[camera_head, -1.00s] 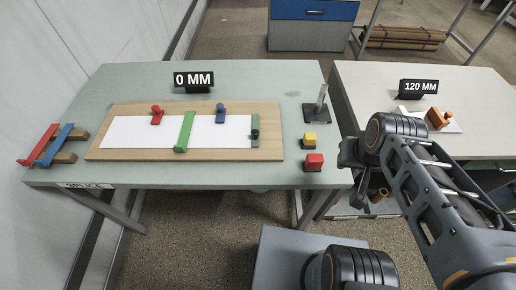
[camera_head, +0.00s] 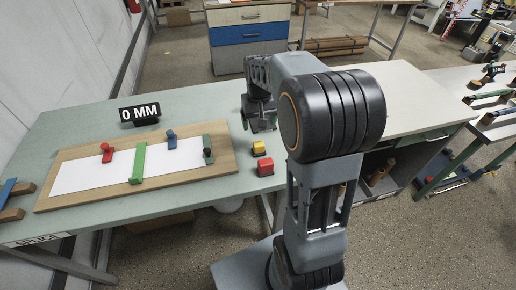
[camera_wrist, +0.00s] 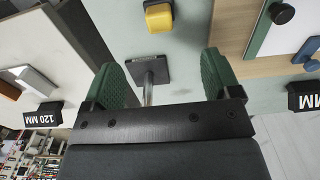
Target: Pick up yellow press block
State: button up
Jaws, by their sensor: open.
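The yellow press block (camera_head: 258,147) stands on the green table, right of the wooden board and just behind a red block. My gripper (camera_head: 259,113) is over the table's right end, behind the yellow block. In the wrist view my gripper (camera_wrist: 164,72) is open and empty, its green-padded fingers wide apart. The yellow block lies beyond the fingertips, not between them.
A metal post on a dark square base (camera_wrist: 150,68) shows between my fingers in the wrist view. The red block (camera_head: 265,167) is close in front of the yellow one. The wooden board (camera_head: 222,164) carries white paper, a green bar and several small clamps. A "0 MM" sign (camera_head: 139,114) stands behind.

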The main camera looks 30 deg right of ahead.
aim_at(258, 145)
jog(key=f, duration=0.8)
jog(key=shift+w+d, duration=0.25)
jog(key=shift+w, duration=0.1)
jog(key=shift+f+p, duration=0.35)
jog(key=shift+f, duration=2.7)
jog(key=c, duration=1.1)
jog(key=shift+o, duration=0.2)
jog(key=shift+w+r, duration=0.1)
jog(key=shift+r, duration=0.05)
jog(key=shift+r, duration=0.2)
jog(key=r, duration=0.3)
jog(key=shift+s+a+r, duration=0.15)
jog(key=shift+s+a, duration=0.05)
jog(key=shift+a, duration=0.15)
jog(key=s+a+r+b, duration=0.1)
jog(key=s+a+r, duration=0.8)
jog(key=a, duration=0.1)
jog(key=shift+b, duration=0.3)
